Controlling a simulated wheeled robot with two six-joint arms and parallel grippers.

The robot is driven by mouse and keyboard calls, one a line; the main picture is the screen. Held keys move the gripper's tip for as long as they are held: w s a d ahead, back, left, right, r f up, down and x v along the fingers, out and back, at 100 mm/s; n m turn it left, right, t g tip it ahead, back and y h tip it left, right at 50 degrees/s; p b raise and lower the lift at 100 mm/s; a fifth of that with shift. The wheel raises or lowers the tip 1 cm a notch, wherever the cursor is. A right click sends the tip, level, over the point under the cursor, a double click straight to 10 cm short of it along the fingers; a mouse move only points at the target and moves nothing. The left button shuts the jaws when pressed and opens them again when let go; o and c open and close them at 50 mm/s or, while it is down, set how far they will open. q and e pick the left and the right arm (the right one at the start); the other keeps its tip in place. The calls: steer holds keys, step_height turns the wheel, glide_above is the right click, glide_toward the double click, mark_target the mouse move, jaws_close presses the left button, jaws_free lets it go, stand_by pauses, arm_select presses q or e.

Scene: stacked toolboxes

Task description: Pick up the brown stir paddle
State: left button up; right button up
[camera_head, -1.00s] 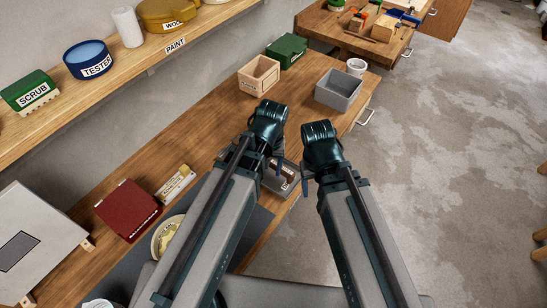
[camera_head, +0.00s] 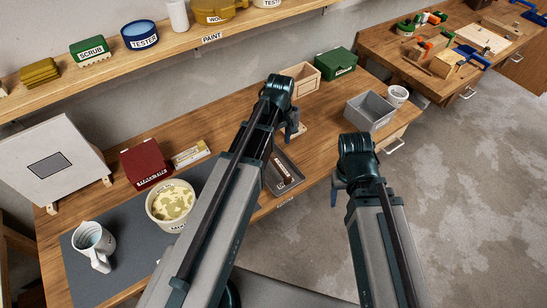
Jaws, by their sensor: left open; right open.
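A grey tray (camera_head: 298,181) lies near the front edge of the workbench, partly hidden by my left arm. A small dark brown piece with pale marks (camera_head: 281,166) lies in it; I cannot tell if this is the stir paddle. No other clear paddle shape shows. My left gripper (camera_head: 293,138) hangs over the bench just behind the tray, open, with its fingers partly hidden. My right gripper (camera_head: 334,196) hangs beyond the bench's front edge, right of the tray, open, mostly hidden behind its own wrist. Neither gripper is seen holding anything.
On the bench stand a tub (camera_head: 171,205), a white mug (camera_head: 96,243) on a dark mat, a red box (camera_head: 145,163), a wooden crate (camera_head: 302,78), a green box (camera_head: 336,62), a grey bin (camera_head: 369,111) and a white cup (camera_head: 397,96). A loaded shelf (camera_head: 120,71) runs behind.

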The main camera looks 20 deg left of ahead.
mark_target(280, 164)
arm_select(q)
step_height(280, 164, down, 9)
steer(key=b, duration=0.8)
steer(key=shift+r, duration=0.15)
steer(key=shift+b, duration=0.3)
steer(key=f+b, duration=0.5)
steer(key=shift+d+f, duration=0.15)
steer(key=shift+d, duration=0.15)
jaws_close()
